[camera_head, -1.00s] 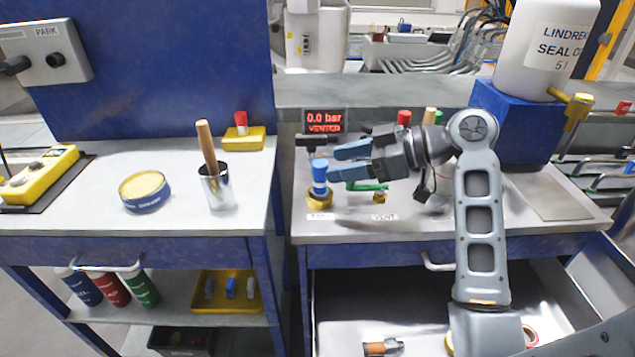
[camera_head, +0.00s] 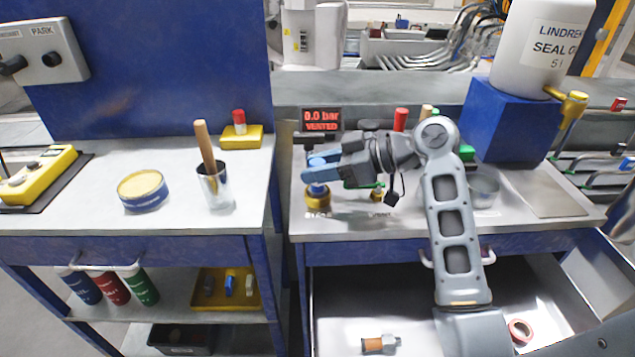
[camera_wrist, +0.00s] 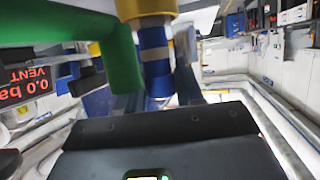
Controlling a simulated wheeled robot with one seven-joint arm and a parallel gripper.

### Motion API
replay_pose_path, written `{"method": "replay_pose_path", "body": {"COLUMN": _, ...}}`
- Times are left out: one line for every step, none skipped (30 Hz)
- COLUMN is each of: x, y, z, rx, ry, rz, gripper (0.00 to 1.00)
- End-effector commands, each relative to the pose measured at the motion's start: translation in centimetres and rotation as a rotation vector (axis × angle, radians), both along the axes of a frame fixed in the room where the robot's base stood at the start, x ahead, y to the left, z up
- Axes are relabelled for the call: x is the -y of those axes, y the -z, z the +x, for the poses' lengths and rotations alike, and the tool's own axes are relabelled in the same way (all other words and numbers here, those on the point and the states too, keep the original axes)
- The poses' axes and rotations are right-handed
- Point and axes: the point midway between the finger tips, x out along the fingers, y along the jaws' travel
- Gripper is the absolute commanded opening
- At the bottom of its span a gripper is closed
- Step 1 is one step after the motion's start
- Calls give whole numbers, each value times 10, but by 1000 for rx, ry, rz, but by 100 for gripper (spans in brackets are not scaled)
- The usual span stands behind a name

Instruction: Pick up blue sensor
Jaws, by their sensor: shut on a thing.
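The blue sensor (camera_head: 317,187) stands upright in a brass fitting (camera_head: 317,201) at the front left of the right bench. My gripper (camera_head: 312,169) reaches in from the right, with its blue fingers on either side of the sensor's upper part. It is shut on the sensor, and the fingers hide some of it. I cannot tell whether the sensor is still seated.
A display (camera_head: 322,120) reading 0.0 bar VENTED stands behind the gripper. A green pipe (camera_wrist: 122,62) runs close by in the wrist view. A metal cup with a wooden handle (camera_head: 214,187) stands on the left bench. An open drawer (camera_head: 400,315) lies below the right bench.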

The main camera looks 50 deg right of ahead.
Motion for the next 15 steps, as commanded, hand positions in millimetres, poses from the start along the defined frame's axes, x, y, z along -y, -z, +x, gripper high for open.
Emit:
{"method": "replay_pose_path", "body": {"x": 0, "y": 0, "z": 0, "rx": 0, "ry": 0, "rz": 0, "gripper": 23}}
{"method": "replay_pose_path", "body": {"x": 0, "y": 0, "z": 0, "rx": 0, "ry": 0, "rz": 0, "gripper": 21}}
{"method": "replay_pose_path", "body": {"x": 0, "y": 0, "z": 0, "rx": 0, "ry": 0, "rz": 0, "gripper": 17}}
{"method": "replay_pose_path", "body": {"x": 0, "y": 0, "z": 0, "rx": 0, "ry": 0, "rz": 0, "gripper": 14}}
{"method": "replay_pose_path", "body": {"x": 0, "y": 0, "z": 0, "rx": 0, "ry": 0, "rz": 0, "gripper": 11}}
{"method": "replay_pose_path", "body": {"x": 0, "y": 0, "z": 0, "rx": 0, "ry": 0, "rz": 0, "gripper": 7}}
{"method": "replay_pose_path", "body": {"x": 0, "y": 0, "z": 0, "rx": 0, "ry": 0, "rz": 0, "gripper": 4}}
{"method": "replay_pose_path", "body": {"x": 0, "y": 0, "z": 0, "rx": 0, "ry": 0, "rz": 0, "gripper": 2}}
{"method": "replay_pose_path", "body": {"x": 0, "y": -1, "z": 0, "rx": 1, "ry": 0, "rz": 0, "gripper": 2}}
{"method": "replay_pose_path", "body": {"x": 0, "y": -1, "z": 0, "rx": 1, "ry": 0, "rz": 0, "gripper": 2}}
{"method": "replay_pose_path", "body": {"x": 0, "y": -1, "z": 0, "rx": 1, "ry": 0, "rz": 0, "gripper": 2}}
{"method": "replay_pose_path", "body": {"x": 0, "y": -1, "z": 0, "rx": 1, "ry": 0, "rz": 0, "gripper": 2}}
{"method": "replay_pose_path", "body": {"x": 0, "y": -1, "z": 0, "rx": 1, "ry": 0, "rz": 0, "gripper": 1}}
{"method": "replay_pose_path", "body": {"x": 0, "y": -1, "z": 0, "rx": 1, "ry": 0, "rz": 0, "gripper": 1}}
{"method": "replay_pose_path", "body": {"x": 0, "y": -2, "z": 0, "rx": 1, "ry": 1, "rz": -1, "gripper": 1}}
